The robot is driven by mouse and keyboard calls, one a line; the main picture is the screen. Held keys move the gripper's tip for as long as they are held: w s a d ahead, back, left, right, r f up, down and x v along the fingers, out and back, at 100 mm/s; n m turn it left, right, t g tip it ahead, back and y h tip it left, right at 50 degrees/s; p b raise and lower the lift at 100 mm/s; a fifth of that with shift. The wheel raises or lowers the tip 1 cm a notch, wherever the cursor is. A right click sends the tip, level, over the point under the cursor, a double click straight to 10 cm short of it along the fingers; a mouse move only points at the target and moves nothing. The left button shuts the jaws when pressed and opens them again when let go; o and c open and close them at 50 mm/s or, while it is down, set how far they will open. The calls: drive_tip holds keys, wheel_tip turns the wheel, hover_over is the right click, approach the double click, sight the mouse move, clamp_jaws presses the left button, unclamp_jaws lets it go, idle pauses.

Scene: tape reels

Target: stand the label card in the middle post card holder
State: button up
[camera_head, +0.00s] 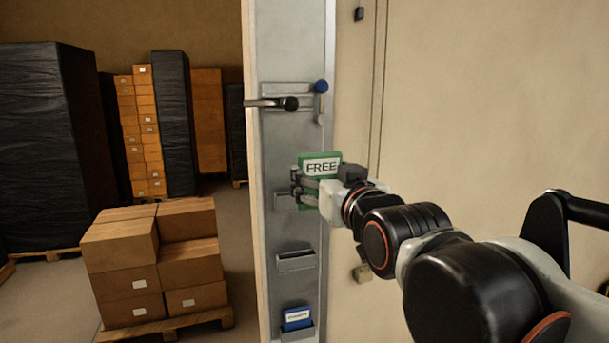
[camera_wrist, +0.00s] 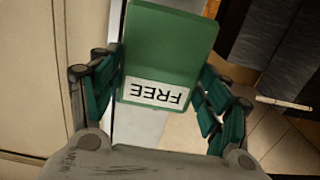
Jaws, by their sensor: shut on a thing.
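The label card (camera_head: 321,160) is green with a white strip reading FREE, and it looks upright in the head view. My gripper (camera_head: 300,187) is shut on it, with fingers at the card's two sides. In the wrist view the card (camera_wrist: 170,50) stands between the green finger pads, its lettering upside down. The empty-looking middle post card holder (camera_head: 296,260) is a grey pocket on the metal post (camera_head: 280,228), below my gripper and apart from the card. An upper holder (camera_head: 284,202) is partly hidden behind my gripper; I cannot tell whether the card touches it.
A bottom holder (camera_head: 299,334) contains a blue card (camera_head: 297,317). A lever handle (camera_head: 272,104) and a blue knob (camera_head: 321,87) are on the post above the card. A pale wall (camera_head: 470,100) stands to the right. Stacked boxes (camera_head: 160,255) sit on a pallet at left.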

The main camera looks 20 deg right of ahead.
drive_tip(key=w+f, duration=0.1)
drive_tip(key=f, duration=0.1)
drive_tip(key=w+f, duration=0.2)
drive_tip(key=f, duration=0.1)
drive_tip(key=w+f, duration=0.2)
drive_tip(key=f, duration=0.1)
approach(295, 239)
drive_tip(key=s+r, duration=0.4)
drive_tip(key=shift+w+f+b, duration=0.2)
drive_tip(key=shift+w+b, duration=0.2)
drive_tip(key=shift+w, duration=2.25)
drive_tip(key=shift+w+f+b, duration=0.2)
drive_tip(key=shift+w+b, duration=0.2)
drive_tip(key=shift+w, duration=2.25)
drive_tip(key=shift+f+b, duration=1.7)
drive_tip(key=o, duration=1.1)
drive_tip(key=shift+o, duration=0.2)
drive_tip(key=shift+s, duration=0.15)
